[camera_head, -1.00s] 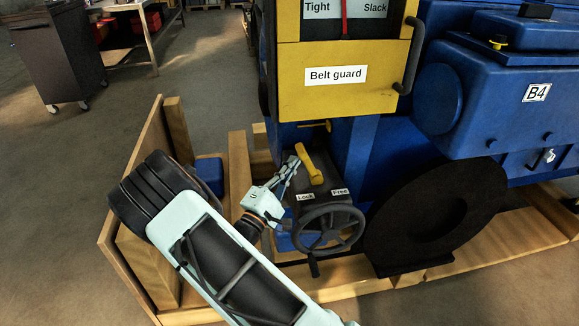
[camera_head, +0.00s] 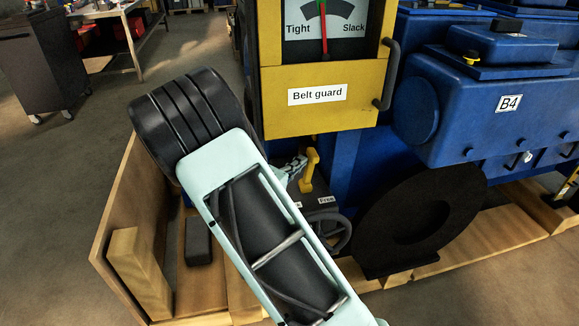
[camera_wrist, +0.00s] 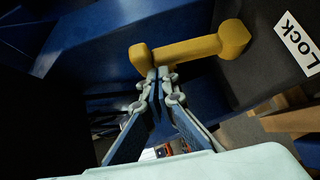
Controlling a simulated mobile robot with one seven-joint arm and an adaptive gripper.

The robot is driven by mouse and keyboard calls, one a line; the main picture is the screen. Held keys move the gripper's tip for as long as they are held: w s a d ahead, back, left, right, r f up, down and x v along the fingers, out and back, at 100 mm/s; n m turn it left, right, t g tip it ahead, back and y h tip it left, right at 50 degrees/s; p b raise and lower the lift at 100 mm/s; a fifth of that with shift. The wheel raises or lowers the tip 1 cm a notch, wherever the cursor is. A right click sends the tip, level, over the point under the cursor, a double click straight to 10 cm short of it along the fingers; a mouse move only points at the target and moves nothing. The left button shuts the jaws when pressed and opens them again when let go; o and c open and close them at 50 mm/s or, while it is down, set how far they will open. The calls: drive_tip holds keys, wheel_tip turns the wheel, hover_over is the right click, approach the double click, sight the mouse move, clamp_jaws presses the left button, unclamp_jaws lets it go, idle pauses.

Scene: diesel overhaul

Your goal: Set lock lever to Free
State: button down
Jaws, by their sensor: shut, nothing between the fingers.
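The yellow lock lever (camera_head: 309,170) stands up from the dark box beside the blue machine in the head view. In the wrist view the lever (camera_wrist: 190,50) lies across the top, with the "Lock" label (camera_wrist: 298,43) to its right. The "Free" label (camera_head: 327,200) shows in the head view; the other label is mostly hidden by my arm. My gripper (camera_wrist: 160,75) is shut and empty, its fingertips right at the lever's left end; I cannot tell whether they touch. In the head view my arm hides most of my gripper (camera_head: 294,168).
The handwheel (camera_head: 335,230) is below the lever, partly behind my arm. The yellow belt guard (camera_head: 320,95) with its gauge and grey handle is just above. A black disc (camera_head: 375,235) stands to the right. Wooden beams (camera_head: 430,255) frame the base.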

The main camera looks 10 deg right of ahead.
drive_tip(key=shift+d+m+g+y+b, duration=0.3)
drive_tip(key=shift+d+m+y+b, duration=0.25)
drive_tip(key=shift+d+b, duration=0.35)
drive_tip(key=shift+d+m+g+y+b, duration=0.3)
drive_tip(key=shift+d+m+y+b, duration=0.25)
drive_tip(key=shift+d+b, duration=0.3)
drive_tip(key=shift+d, duration=0.2)
drive_tip(key=shift+a+r, duration=0.3)
drive_tip(key=shift+a, duration=0.15)
drive_tip(key=a, duration=0.1)
drive_tip(key=a+r, duration=0.1)
drive_tip(key=a, duration=0.1)
drive_tip(key=shift+w+r, duration=0.1)
drive_tip(key=shift+r, duration=0.1)
drive_tip(key=p, duration=0.1)
approach(310, 160)
drive_tip(key=shift+a+r, duration=0.3)
drive_tip(key=shift+a, duration=0.5)
drive_tip(key=shift+a+r, duration=0.25)
drive_tip(key=shift+a, duration=0.55)
